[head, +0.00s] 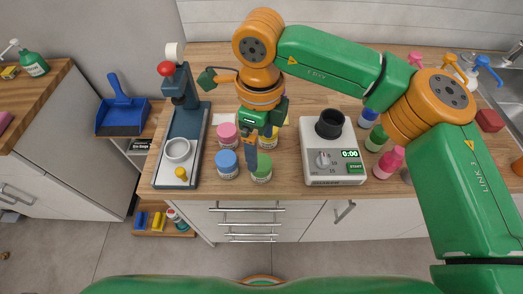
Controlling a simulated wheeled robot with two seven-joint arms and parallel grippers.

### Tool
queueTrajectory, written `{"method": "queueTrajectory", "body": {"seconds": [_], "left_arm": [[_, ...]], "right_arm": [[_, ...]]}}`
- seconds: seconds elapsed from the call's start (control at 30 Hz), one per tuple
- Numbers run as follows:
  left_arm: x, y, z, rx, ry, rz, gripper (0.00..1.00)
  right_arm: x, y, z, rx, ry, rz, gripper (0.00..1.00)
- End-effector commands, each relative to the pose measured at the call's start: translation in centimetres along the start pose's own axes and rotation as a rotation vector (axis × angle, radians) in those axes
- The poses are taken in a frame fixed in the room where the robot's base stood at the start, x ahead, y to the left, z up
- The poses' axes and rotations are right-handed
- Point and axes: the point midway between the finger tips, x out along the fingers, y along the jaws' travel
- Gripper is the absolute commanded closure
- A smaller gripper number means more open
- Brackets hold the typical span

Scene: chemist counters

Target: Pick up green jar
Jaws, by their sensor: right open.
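A jar with a green lid (261,167) stands near the counter's front edge. A blue-lidded jar (227,164) stands left of the green jar, and a pink-lidded jar (227,135) stands behind the blue one. A jar with a pale yellow lid (269,138) is partly hidden by the gripper. My left gripper does not show.
A teal press stand (162,159) with a grey ring is at left. A white timer device (333,158) with a black cup stands at right, beside several coloured bottles (389,162). A sink (500,90) is far right.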

Motion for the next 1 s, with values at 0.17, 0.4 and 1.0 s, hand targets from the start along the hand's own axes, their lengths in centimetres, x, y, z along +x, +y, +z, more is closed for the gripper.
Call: {"method": "queueTrajectory", "body": {"seconds": [0.17,0.4,1.0], "left_arm": [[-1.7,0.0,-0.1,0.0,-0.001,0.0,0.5],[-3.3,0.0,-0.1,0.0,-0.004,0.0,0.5],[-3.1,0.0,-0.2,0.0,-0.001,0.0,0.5]], "right_arm": [[2.1,0.1,-0.1,-0.002,0.004,0.004,0.08],[6.4,0.2,-0.1,0.001,0.0,0.003,0.08],[6.8,0.2,-0.1,0.001,-0.002,0.002,0.99]]}}
